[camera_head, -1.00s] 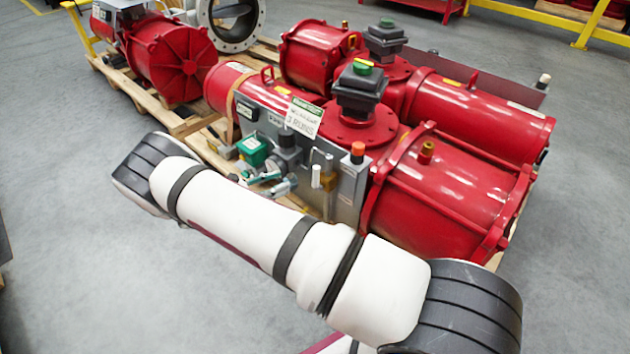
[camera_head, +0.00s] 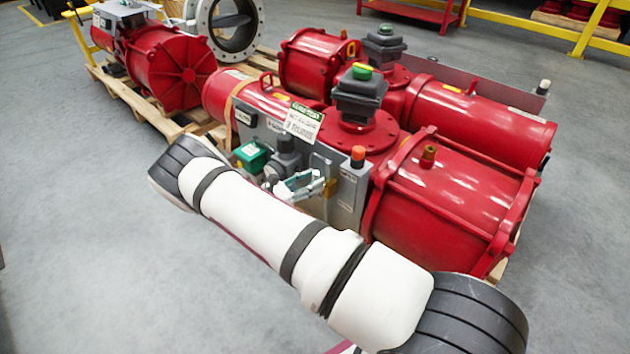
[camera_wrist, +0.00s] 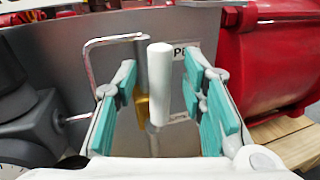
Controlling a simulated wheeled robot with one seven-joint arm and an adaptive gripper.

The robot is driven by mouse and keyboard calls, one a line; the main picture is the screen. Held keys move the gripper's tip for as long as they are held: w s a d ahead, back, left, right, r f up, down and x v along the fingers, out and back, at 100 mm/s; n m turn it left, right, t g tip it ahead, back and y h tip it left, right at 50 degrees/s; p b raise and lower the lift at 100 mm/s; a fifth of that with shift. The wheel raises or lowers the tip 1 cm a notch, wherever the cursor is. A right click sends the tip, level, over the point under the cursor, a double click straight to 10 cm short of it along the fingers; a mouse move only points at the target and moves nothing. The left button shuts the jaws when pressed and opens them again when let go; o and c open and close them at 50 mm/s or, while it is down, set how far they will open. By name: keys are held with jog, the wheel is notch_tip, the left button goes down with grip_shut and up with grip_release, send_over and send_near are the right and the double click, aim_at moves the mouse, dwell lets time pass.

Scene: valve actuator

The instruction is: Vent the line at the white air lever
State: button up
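The white air lever (camera_wrist: 161,84) stands upright in the middle of the wrist view, in front of the grey panel (camera_wrist: 208,22). My gripper (camera_wrist: 163,90) is open, with one teal-padded finger on each side of the lever. Gaps show between both pads and the lever, so it is not gripped. In the head view my gripper (camera_head: 300,186) is at the panel's front, partly hidden by my white arm. I cannot make out the lever clearly there.
A brass fitting (camera_wrist: 142,106) and a bent metal tube (camera_wrist: 88,62) sit left of the lever. A dark grey regulator (camera_head: 285,150) is left of my gripper; an orange-capped part (camera_head: 357,156) is right. Red actuator cylinders (camera_head: 450,200) stand behind and right. Floor at left is clear.

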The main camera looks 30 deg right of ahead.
jog(key=shift+d, duration=0.95)
grip_shut()
